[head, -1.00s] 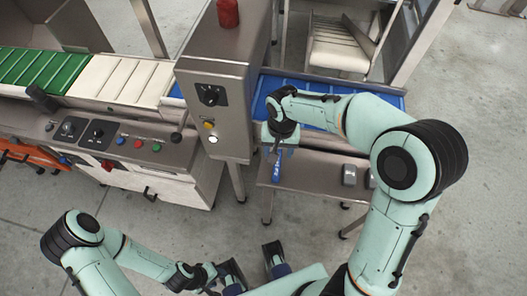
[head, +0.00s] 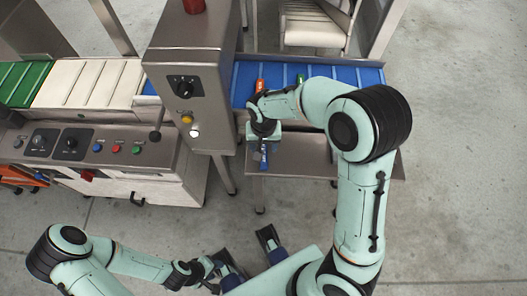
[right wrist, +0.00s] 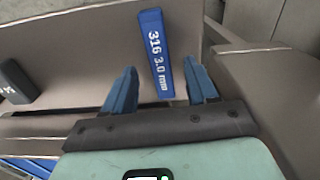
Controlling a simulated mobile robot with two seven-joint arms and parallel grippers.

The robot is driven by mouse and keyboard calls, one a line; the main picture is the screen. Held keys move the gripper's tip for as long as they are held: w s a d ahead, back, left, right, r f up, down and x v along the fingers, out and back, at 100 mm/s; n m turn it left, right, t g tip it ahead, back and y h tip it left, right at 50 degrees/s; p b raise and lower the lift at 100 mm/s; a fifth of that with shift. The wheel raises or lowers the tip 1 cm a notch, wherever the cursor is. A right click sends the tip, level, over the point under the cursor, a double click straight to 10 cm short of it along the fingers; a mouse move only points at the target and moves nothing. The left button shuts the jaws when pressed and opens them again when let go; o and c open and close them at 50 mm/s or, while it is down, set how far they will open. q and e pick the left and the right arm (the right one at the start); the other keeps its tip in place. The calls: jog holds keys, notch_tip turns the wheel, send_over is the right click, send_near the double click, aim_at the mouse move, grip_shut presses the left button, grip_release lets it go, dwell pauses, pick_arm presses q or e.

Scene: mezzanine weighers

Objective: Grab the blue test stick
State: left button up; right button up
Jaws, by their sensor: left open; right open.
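The blue test stick (head: 264,161) lies on the steel shelf (head: 300,158) below the blue belt. In the right wrist view the blue stick (right wrist: 155,50) is marked "316 3.0 mm". My right gripper (right wrist: 160,72) is open there, with the stick's near end between its two blue fingers and a gap on each side. In the head view my right gripper (head: 263,140) is above the stick and hides part of it. My left gripper (head: 246,247) is open and empty at the bottom, away from the shelf.
An orange stick (head: 260,86) and a green stick (head: 300,78) are on the blue belt (head: 345,75). A steel control cabinet (head: 190,80) stands left of the shelf. A dark grey block (right wrist: 14,80) is on the shelf in the right wrist view. Floor in front is clear.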

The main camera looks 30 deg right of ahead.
notch_tip(320, 180, down, 3)
jog(key=shift+r, duration=0.2)
grip_shut()
jog(key=shift+r, duration=0.1)
